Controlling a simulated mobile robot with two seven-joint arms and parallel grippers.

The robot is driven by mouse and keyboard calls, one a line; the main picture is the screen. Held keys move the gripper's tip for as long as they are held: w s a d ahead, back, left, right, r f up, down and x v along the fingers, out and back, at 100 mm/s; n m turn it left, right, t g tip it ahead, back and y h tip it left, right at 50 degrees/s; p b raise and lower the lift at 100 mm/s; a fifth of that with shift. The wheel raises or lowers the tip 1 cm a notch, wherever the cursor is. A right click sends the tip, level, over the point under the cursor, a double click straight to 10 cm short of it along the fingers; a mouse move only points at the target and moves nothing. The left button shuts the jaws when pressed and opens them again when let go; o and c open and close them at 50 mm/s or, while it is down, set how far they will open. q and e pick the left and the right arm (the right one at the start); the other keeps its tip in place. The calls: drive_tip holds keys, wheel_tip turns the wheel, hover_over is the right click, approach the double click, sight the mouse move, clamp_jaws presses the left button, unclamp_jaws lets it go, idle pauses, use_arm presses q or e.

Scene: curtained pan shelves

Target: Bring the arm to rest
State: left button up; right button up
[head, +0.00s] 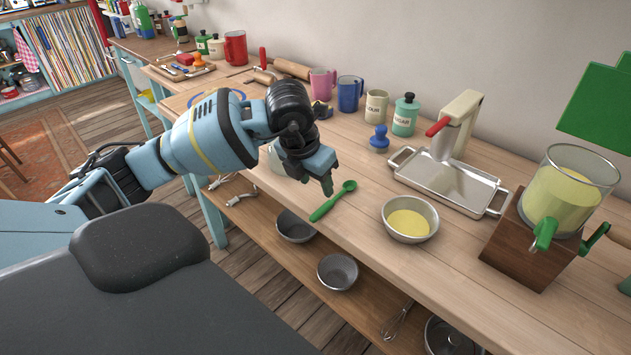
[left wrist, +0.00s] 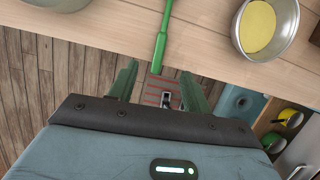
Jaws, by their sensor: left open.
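My left arm (head: 205,135) reaches in from the left over the front edge of the wooden counter (head: 330,240). Its gripper (head: 318,180) hangs at the counter's edge beside a green spoon (head: 333,201). In the left wrist view the two green fingers of the left gripper (left wrist: 158,85) stand apart with nothing between them. The spoon's green handle (left wrist: 163,35) lies on the counter just ahead of the fingers, seemingly apart from them. My right gripper is in neither view.
A metal bowl of yellow contents (head: 410,219) stands right of the spoon. Behind are a metal tray (head: 450,185), a green jar (head: 405,116) and several mugs. A glass container on a wooden base (head: 530,240) stands at right. Metal bowls (head: 337,272) sit on the lower shelf.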

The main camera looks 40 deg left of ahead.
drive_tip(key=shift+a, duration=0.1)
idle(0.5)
use_arm(q)
drive_tip(key=shift+d+f, duration=0.1)
drive_tip(key=s+d+f+n+h, duration=0.1)
drive_tip(key=s+d+h, duration=0.2)
drive_tip(key=d+h, duration=0.35)
drive_tip(key=s+d+f+n+g+h, duration=0.15)
drive_tip(key=s+d+h, duration=0.25)
drive_tip(key=d, duration=0.6)
drive_tip(key=s+d+f+h, duration=0.2)
drive_tip(key=s+d+h, duration=0.1)
drive_tip(key=d+h, duration=0.4)
drive_tip(key=s+a+f+n+t+y+p, duration=0.15)
drive_tip(key=a+f+n+t+y, duration=0.4)
drive_tip(key=n, duration=0.75)
drive_tip(key=s+a+f+n+t+y, duration=0.25)
drive_tip(key=f+n+t+y, duration=0.55)
drive_tip(key=n, duration=0.5)
drive_tip(key=s+a+f+n+g+y, duration=0.1)
drive_tip(key=s+f+n+g, duration=0.4)
drive_tip(key=s+f, duration=0.8)
drive_tip(key=shift+s+a+f+n+g+y, duration=0.2)
drive_tip(key=shift+s+a+n+g+y, duration=0.3)
drive_tip(key=shift+s+g, duration=0.55)
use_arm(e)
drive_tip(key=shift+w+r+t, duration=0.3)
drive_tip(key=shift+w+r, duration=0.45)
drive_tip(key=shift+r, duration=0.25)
